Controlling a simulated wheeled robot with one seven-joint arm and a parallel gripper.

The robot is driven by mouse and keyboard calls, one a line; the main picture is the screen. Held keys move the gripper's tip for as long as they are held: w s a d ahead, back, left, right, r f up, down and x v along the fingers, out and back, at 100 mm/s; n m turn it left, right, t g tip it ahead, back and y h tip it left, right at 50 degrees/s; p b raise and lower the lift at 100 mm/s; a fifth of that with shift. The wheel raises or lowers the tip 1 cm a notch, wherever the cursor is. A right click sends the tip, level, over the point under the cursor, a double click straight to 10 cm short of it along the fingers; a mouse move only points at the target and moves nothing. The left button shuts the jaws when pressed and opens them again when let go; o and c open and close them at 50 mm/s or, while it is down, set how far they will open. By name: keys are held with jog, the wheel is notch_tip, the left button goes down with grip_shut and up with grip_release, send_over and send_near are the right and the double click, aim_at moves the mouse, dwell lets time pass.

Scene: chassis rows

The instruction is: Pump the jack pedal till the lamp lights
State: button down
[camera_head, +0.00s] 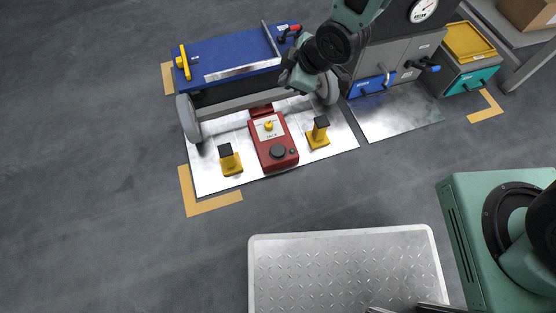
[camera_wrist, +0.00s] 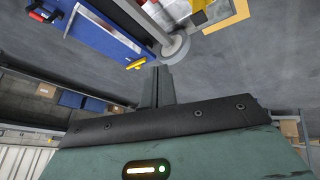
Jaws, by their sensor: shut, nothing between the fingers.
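The red jack (camera_head: 285,160) stands on a pale metal sheet in front of the blue chassis. Its round black pedal (camera_head: 278,152) is on the near end, and a yellow knob (camera_head: 268,126) is on its label plate. A small green spot, probably the lamp (camera_head: 292,152), shows beside the pedal; I cannot tell whether it is lit. My gripper (camera_head: 294,82) is above the chassis's near right side, beyond the jack and apart from the pedal. In the wrist view my gripper (camera_wrist: 157,75) is shut and empty; the jack pedal cannot be made out there.
Two yellow stands with black tops (camera_head: 229,162) (camera_head: 318,134) flank the jack. The blue chassis (camera_head: 225,55) has grey wheels and a yellow clamp (camera_head: 184,62). Cabinets with blue handles (camera_head: 372,84) stand right. A grey tread-plate deck (camera_head: 340,236) is nearest. Dark floor between is clear.

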notch_tip(320, 180, down, 28)
jog(key=w+n+y+b, duration=0.1)
jog(key=n+b, duration=0.3)
jog(key=b, duration=0.9)
jog(key=shift+w+a+r+n+t+y, duration=0.15)
jog(key=shift+a+n+t+y, duration=0.2)
jog(key=shift+y, duration=0.55)
jog(key=b, duration=0.6)
send_over(278, 149)
jog(key=d, duration=0.1)
jog(key=f, duration=0.5)
jog(key=s+f, duration=0.1)
jog(key=f, duration=0.1)
jog(key=shift+f, duration=0.25)
jog(key=shift+w+f+b, duration=0.1)
jog(key=shift+f+b, duration=0.35)
jog(key=shift+f, duration=0.2)
jog(key=shift+f, duration=0.4)
jog(key=shift+d+f+b, duration=0.1)
jog(key=shift+f+b, duration=0.6)
jog(key=shift+f, duration=0.35)
jog(key=shift+r, duration=0.1)
jog(key=shift+r+p, duration=1.3)
jog(key=shift+r, duration=0.1)
